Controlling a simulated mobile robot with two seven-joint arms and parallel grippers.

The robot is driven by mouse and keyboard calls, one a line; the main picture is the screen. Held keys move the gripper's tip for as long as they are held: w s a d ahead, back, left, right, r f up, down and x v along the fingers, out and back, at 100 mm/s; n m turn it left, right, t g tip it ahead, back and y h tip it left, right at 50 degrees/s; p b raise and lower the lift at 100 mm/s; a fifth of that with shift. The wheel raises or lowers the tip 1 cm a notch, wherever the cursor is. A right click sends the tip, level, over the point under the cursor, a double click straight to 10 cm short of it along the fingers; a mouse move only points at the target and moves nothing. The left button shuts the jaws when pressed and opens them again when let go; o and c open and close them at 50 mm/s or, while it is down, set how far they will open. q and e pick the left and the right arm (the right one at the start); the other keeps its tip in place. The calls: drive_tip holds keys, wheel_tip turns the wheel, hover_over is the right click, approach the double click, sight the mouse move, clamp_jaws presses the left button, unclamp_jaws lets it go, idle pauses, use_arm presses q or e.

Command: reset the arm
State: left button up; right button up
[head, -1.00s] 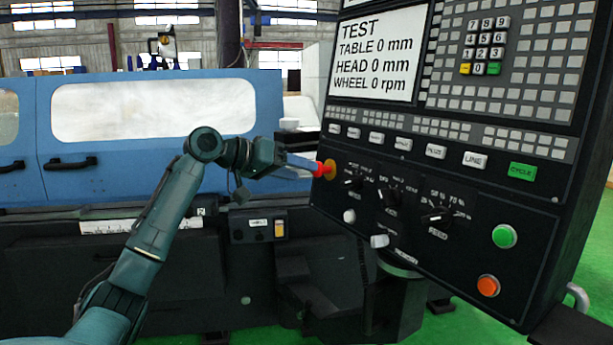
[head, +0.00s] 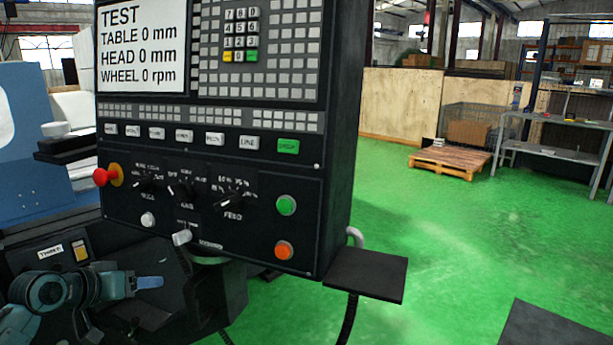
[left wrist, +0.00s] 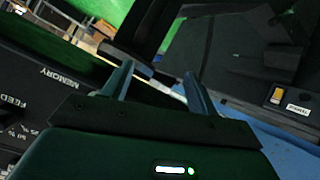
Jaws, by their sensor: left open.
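My left arm comes in at the lower left of the head view, and its gripper (head: 150,284) is below the control panel (head: 268,218), apart from it. In the left wrist view the two fingers of my left gripper (left wrist: 158,90) stand apart with nothing between them. The red knob (head: 102,177) at the panel's left edge is above the gripper, not touched by it. My right gripper shows in neither view.
The panel's screen (head: 142,48) reads TEST. A dark shelf (head: 367,274) juts out at its lower right. The blue machine (head: 40,190) stands at the left. Green floor (head: 440,250) is open at the right, with a wooden pallet (head: 449,162) and metal shelving (head: 555,154) farther back.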

use_arm(q)
drive_tip(key=s+d+f+m+p, duration=0.1)
drive_tip(key=s+d+f, duration=0.25)
drive_tip(key=f, duration=0.25)
drive_tip(key=s+d+f, duration=0.2)
drive_tip(key=d+f, duration=0.2)
drive_tip(key=f, duration=0.1)
drive_tip(key=s+d+f+m+p, duration=0.1)
drive_tip(key=s+d+f, duration=0.2)
drive_tip(key=s+d, duration=0.5)
drive_tip(key=s+d+f+m+p, duration=0.1)
drive_tip(key=s+d+f, duration=0.3)
drive_tip(key=s, duration=0.9)
drive_tip(key=d, duration=0.3)
drive_tip(key=shift+d+f+m, duration=0.2)
drive_tip(key=shift+d+m, duration=0.1)
drive_tip(key=shift+d, duration=0.1)
drive_tip(key=shift+c, duration=0.5)
